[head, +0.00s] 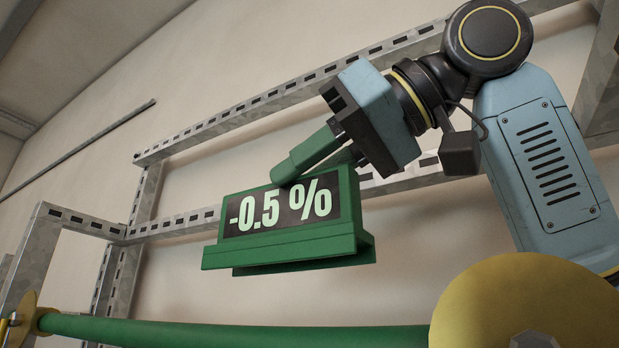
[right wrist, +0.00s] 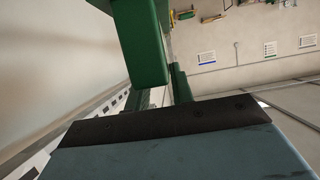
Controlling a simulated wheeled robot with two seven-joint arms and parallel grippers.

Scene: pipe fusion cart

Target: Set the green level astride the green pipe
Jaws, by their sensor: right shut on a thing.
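The green level (head: 284,243) has a dark display (head: 282,205) reading "-0.5 %" and a flared lower edge. My right gripper (head: 316,172) is shut on the top of the level from the upper right. The level hangs above the green pipe (head: 230,331), with a clear gap between them in the head view. The pipe runs across the bottom of that view. In the right wrist view, green parts (right wrist: 142,45) show beyond the gripper body, but I cannot tell which belong to the level. My left gripper is not in view.
A yellow round part (head: 530,300) hides the pipe's right end. A yellow flange (head: 24,318) stands at its left end. A slotted metal frame (head: 290,88) spans the wall behind the level. Wall items (right wrist: 270,48) show in the right wrist view.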

